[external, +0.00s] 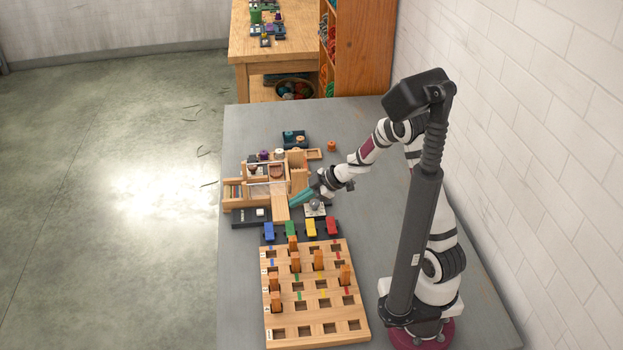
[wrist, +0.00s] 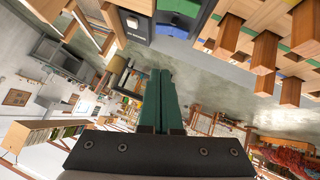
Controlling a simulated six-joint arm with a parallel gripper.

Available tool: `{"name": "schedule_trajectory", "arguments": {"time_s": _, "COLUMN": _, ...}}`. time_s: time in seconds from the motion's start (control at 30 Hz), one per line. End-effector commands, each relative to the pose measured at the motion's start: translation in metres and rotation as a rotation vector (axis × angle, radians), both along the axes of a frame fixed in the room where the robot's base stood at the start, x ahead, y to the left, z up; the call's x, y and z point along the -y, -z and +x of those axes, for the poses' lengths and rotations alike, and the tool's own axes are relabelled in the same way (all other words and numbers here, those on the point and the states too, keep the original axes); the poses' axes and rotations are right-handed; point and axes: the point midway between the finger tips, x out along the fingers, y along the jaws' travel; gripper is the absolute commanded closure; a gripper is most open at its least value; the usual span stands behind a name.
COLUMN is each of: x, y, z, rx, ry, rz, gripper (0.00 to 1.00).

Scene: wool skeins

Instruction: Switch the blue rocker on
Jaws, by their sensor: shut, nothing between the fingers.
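The blue rocker (external: 268,230) is at the left end of a row of coloured rockers, at the far edge of the wooden peg board. In the wrist view a blue piece (wrist: 173,29) shows near the top, beside a green one (wrist: 180,6). My gripper (external: 292,205) has teal fingers, shut and empty, pointing left. It is above and to the right of the blue rocker in the external picture, apart from it. The shut fingers (wrist: 161,72) also show in the wrist view. I cannot tell which way the blue rocker is tipped.
Green (external: 290,229), yellow (external: 311,228) and red (external: 332,225) rockers stand to its right. The peg board (external: 335,328) with upright wooden blocks lies in front. A wooden organiser (external: 233,204) stands behind. Bare grey table (external: 240,290) lies to the board's left.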

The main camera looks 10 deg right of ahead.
Motion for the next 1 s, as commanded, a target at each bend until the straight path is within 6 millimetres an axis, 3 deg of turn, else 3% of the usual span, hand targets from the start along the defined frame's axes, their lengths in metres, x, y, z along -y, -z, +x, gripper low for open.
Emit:
{"name": "schedule_trajectory", "arguments": {"time_s": 0.5, "x": -0.071, "y": 0.068, "z": 0.021, "rx": -0.001, "ry": 0.000, "rz": -0.001, "gripper": 1.00}}
{"name": "schedule_trajectory", "arguments": {"time_s": 0.73, "x": -0.069, "y": 0.098, "z": 0.032, "rx": -0.001, "ry": 0.002, "rz": 0.000, "gripper": 1.00}}
{"name": "schedule_trajectory", "arguments": {"time_s": 1.0, "x": -0.069, "y": 0.104, "z": 0.034, "rx": 0.001, "ry": 0.002, "rz": -0.001, "gripper": 1.00}}
